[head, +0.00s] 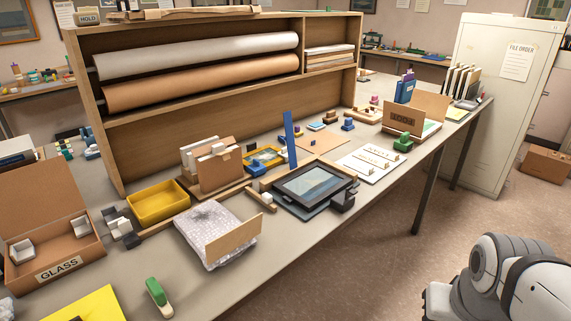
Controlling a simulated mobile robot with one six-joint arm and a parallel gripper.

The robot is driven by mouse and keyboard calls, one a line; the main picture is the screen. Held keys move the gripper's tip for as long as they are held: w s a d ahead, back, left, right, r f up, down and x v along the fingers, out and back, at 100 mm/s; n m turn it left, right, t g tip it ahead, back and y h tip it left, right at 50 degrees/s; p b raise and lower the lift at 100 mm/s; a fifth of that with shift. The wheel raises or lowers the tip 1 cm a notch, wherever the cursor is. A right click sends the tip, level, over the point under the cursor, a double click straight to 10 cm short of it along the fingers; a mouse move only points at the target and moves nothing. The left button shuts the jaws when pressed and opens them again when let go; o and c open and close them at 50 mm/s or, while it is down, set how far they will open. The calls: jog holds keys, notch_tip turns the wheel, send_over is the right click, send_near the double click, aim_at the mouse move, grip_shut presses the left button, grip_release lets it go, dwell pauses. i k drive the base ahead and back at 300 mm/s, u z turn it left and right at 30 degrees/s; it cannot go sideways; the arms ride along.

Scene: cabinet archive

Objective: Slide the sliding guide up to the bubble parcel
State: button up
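The bubble parcel (195,222), wrapped in clear bubble wrap, lies flat on the table at the front middle. A plain cardboard piece (234,240) leans or stands at its right front side. A short wooden bar (261,196), which looks like the sliding guide, lies behind and to the right of the parcel, with a gap between them. A long low wooden rail (172,220) runs behind the parcel. My gripper is not in view; only rounded white and grey parts of my own body show at the lower right, away from the table.
A dark framed picture (308,186) lies right of the wooden bar. A yellow tray (158,203) and a box marked GLASS (62,252) stand to the left. A green-handled block (158,296) is at the front edge. A filing cabinet (500,100) stands at the right.

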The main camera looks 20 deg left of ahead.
aim_at(266, 199)
jog(key=u, duration=0.7)
jog(key=i, duration=1.05)
jog(key=u, duration=0.55)
jog(key=k, duration=0.9)
jog(key=u, duration=0.15)
jog(key=i, duration=0.95)
jog(key=z, duration=0.1)
